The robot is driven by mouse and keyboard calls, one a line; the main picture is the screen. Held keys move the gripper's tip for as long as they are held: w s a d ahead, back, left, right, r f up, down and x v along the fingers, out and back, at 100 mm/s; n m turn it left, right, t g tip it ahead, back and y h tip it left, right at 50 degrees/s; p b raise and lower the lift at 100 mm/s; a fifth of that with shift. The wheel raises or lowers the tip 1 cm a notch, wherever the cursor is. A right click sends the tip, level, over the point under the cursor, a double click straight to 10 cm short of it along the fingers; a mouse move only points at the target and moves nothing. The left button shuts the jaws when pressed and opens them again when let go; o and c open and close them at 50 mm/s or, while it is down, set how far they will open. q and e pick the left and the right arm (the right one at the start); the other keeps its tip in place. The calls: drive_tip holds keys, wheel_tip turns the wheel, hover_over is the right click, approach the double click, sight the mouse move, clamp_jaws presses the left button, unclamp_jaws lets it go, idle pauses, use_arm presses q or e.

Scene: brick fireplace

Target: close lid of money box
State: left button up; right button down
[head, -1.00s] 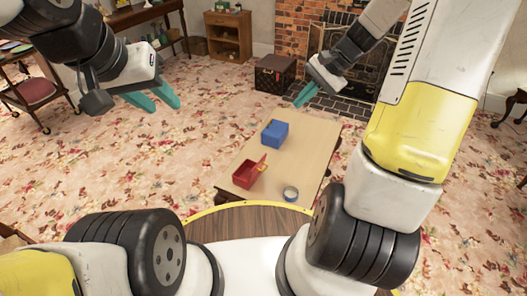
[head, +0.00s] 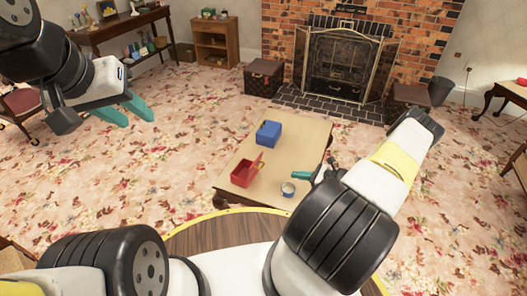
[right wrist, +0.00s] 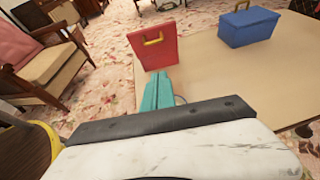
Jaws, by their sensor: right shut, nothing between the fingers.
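The red money box (head: 242,176) sits near the left front edge of the low table, with its lid (head: 258,163) raised open. In the right wrist view the upright red lid (right wrist: 165,57) shows a yellow handle; I cannot make out the box body there. My right gripper (head: 294,174) is shut and empty, to the right of the lid over the table. In the right wrist view its teal fingertips (right wrist: 159,76) point at the lid's lower part; contact cannot be told. My left gripper (head: 137,119) is open and empty, raised well left of the table.
A closed blue box (head: 268,134) stands behind the red one on the table (head: 302,136). A small round tin (head: 288,189) sits at the table's front right, close to my right gripper. The far right tabletop is clear.

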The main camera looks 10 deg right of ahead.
drive_tip(key=r+x, duration=0.2)
drive_tip(key=x, duration=1)
drive_tip(key=shift+w+a+r, duration=0.2)
drive_tip(key=shift+w+a, duration=0.4)
drive_tip(key=shift+a, duration=0.1)
